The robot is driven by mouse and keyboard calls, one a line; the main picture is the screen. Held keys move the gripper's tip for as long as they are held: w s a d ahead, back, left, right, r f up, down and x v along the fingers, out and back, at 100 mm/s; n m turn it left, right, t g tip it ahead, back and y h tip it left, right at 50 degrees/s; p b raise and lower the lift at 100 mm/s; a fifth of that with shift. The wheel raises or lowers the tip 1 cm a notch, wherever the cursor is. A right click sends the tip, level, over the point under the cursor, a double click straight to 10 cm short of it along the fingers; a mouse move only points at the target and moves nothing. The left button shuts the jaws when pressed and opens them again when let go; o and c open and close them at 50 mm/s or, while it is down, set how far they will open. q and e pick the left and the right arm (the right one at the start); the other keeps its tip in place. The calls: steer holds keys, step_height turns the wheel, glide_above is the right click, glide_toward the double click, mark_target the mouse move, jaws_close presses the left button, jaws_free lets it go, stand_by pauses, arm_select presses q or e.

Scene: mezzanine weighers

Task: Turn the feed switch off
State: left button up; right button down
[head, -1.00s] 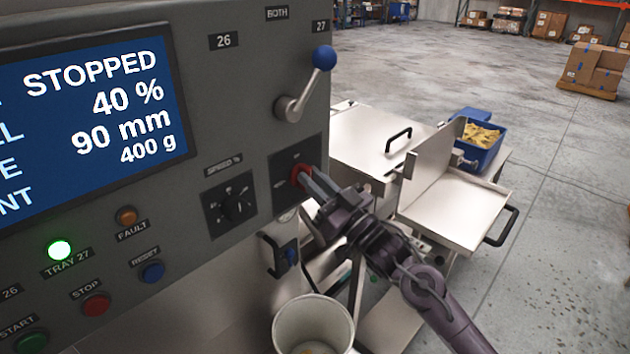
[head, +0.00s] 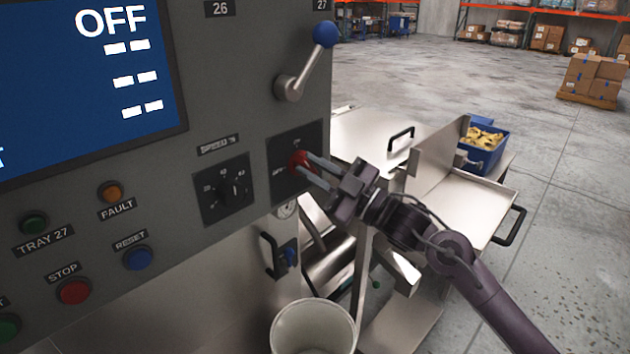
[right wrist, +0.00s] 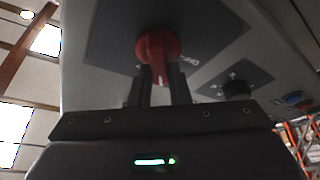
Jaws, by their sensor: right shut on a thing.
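The feed switch is a red rotary knob (head: 299,162) on a dark plate at the right end of the grey control panel (head: 240,120). My right gripper (head: 314,168) is shut on the knob. In the right wrist view the red knob (right wrist: 158,52) sits between both fingertips (right wrist: 162,80), its bar lying between them. The panel's screen (head: 85,75) reads OFF with dashes below. The tray 27 lamp (head: 34,222) is dark. My left gripper is out of view.
A black speed dial (head: 231,188) sits left of the switch, and a blue-knobbed lever (head: 324,35) above it. A pale bin (head: 313,325) stands below. Steel trays and a blue crate (head: 482,148) of yellowish pieces stand to the right. The floor beyond is open.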

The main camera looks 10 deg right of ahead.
steer(key=n+g+b, duration=0.1)
steer(key=n, duration=0.2)
steer(key=n+g+b, duration=0.2)
steer(key=n, duration=0.2)
steer(key=shift+f+b, duration=0.15)
steer(key=shift+b, duration=0.15)
steer(key=n+g+b, duration=0.1)
steer(key=n, duration=0.2)
steer(key=shift+f+n+g+h+b, duration=0.1)
steer(key=shift+n+g+h+b, duration=0.25)
steer(key=shift+n, duration=0.65)
steer(key=shift+s+a, duration=0.1)
steer(key=c, duration=1.4)
jaws_free()
steer(key=shift+o, duration=0.2)
